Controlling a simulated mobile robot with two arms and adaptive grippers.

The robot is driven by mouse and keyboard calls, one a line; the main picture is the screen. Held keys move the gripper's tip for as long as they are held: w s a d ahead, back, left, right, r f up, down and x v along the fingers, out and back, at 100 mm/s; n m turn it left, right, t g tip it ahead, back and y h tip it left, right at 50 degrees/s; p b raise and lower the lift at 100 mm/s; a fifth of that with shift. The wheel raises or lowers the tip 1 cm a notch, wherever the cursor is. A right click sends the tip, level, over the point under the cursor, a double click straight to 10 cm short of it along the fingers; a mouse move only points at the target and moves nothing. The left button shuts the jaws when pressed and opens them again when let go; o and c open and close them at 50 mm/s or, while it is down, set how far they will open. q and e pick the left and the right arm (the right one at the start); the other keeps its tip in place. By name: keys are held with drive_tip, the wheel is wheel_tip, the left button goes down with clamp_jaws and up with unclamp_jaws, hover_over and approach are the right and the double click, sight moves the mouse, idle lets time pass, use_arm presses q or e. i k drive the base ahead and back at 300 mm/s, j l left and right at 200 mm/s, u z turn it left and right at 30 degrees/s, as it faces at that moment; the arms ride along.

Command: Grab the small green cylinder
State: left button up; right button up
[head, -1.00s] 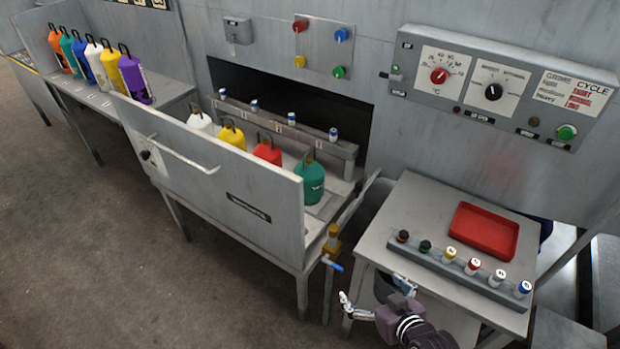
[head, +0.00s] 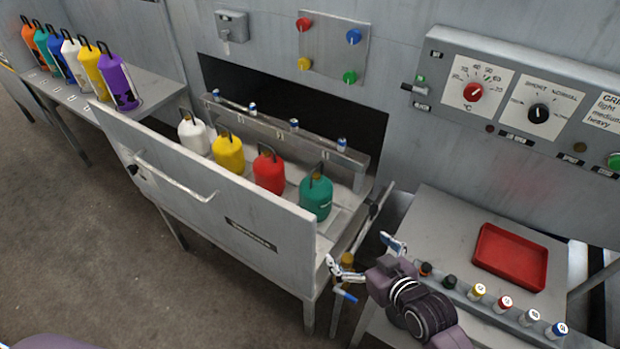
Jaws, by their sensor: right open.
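The small green cylinder (head: 449,282) looks dark with a greenish top. It stands in a rack on the right-hand table, between an orange-topped one (head: 426,269) and a yellow one (head: 477,291). My right gripper (head: 366,256) is open and empty, its fingers spread, beside the table's left edge. It is to the left of the small green cylinder and apart from it. My right arm passes just in front of the rack and hides part of it. My left gripper is not in view.
Red (head: 504,303), white (head: 529,318) and blue (head: 557,330) small cylinders stand farther right in the rack. A red tray (head: 488,274) lies behind it. A larger green bottle (head: 316,199) stands in the open drawer (head: 210,195) beside my right gripper.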

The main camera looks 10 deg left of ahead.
sight(316, 190)
drive_tip(key=i+j, duration=0.25)
drive_tip(key=i, duration=0.15)
drive_tip(key=i+j, duration=0.3)
drive_tip(key=i, duration=0.1)
